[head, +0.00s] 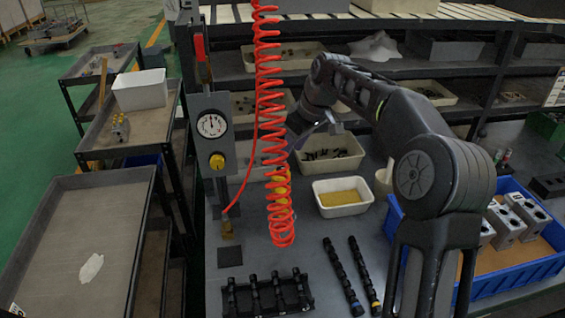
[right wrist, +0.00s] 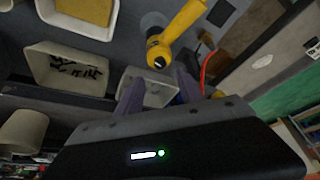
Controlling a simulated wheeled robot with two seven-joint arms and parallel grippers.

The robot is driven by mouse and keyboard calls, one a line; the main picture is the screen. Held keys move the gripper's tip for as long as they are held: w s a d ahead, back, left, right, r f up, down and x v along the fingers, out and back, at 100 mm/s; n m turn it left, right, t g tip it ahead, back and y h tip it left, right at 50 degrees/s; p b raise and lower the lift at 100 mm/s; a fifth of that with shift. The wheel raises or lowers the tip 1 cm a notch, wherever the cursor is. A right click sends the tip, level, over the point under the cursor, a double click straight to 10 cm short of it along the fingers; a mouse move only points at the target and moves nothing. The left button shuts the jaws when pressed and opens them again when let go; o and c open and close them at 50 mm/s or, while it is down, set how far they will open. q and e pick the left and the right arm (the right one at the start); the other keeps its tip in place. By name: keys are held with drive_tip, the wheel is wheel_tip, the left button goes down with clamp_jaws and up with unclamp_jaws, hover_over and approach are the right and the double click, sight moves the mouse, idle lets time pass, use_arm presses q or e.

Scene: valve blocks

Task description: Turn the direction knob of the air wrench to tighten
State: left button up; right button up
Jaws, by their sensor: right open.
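The yellow air wrench (head: 283,187) hangs behind the red coiled hose in the head view, partly covered by the coils. In the right wrist view the yellow air wrench (right wrist: 178,33) lies beyond the fingertips, with a round end that has a dark centre facing me. I cannot make out which part is its direction knob or how it is set. My right gripper (head: 314,130) is open and empty, above and right of the wrench. Its two purple-grey fingers (right wrist: 160,88) show in the right wrist view, apart from the wrench. My left gripper is out of view.
A red coiled hose (head: 267,100) hangs close left of my right gripper. A pressure gauge (head: 211,125) with a yellow regulator knob (head: 216,162) stands on the post. White bins (head: 342,210), a blue crate (head: 542,268) and dark shafts (head: 345,275) occupy the bench.

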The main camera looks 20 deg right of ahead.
sight(281, 169)
drive_tip(key=shift+p+x, duration=0.7)
drive_tip(key=shift+x, duration=3.25)
drive_tip(key=shift+c, duration=0.4)
clamp_jaws()
